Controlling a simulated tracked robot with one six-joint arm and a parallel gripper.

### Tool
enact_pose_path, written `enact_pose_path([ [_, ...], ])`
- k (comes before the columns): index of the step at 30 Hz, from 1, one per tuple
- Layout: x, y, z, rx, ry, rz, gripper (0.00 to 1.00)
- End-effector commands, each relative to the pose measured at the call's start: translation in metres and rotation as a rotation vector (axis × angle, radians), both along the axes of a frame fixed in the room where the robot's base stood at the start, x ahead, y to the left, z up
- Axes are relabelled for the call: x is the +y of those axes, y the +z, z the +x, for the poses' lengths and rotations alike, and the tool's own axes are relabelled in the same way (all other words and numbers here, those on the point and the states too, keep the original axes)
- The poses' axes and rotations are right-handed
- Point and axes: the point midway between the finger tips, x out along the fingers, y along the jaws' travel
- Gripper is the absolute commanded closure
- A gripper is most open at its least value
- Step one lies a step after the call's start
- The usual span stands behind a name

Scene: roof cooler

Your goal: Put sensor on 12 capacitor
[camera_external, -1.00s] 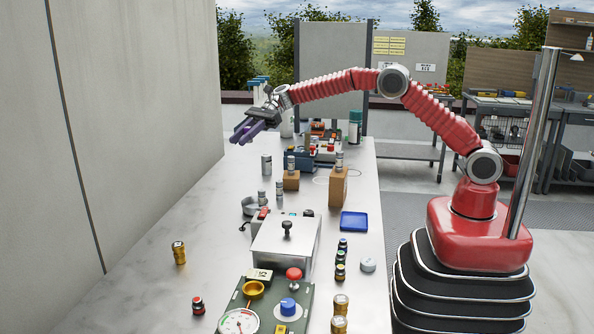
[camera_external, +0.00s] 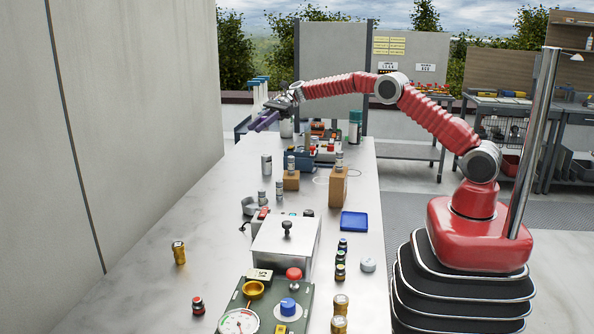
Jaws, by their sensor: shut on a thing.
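My gripper (camera_external: 264,121) has purple fingers and is held up over the far left end of the bench. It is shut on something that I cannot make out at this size. I cannot pick out the sensor for sure. Several small upright cylinders could be capacitors: a grey one (camera_external: 266,165) at the left, one on a low wooden block (camera_external: 291,182), one on a taller wooden block (camera_external: 339,190), and two more grey ones nearer the camera. Their labels are too small to read, so I cannot tell which is 12.
A grey box with a black knob (camera_external: 287,245) and a green panel with a gauge (camera_external: 239,322) stand at the front. A blue tray (camera_external: 354,222) lies at the right. Gold cans (camera_external: 179,253) and dark small cylinders stand about. The bench's left side is mostly clear.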

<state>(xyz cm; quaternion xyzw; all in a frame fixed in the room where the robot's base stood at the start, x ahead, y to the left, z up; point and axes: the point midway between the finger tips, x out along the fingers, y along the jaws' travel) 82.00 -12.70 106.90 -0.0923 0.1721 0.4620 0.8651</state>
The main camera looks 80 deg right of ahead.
Motion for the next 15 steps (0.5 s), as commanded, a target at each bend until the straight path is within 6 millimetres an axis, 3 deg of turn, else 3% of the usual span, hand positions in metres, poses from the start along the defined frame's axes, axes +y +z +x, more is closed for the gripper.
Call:
enact_pose_path([
  [9, 0.001, -0.04, 0.0, 0.003, 0.0, 0.002, 0.99],
  [15, 0.001, -0.049, 0.0, -0.001, 0.0, 0.001, 0.99],
])
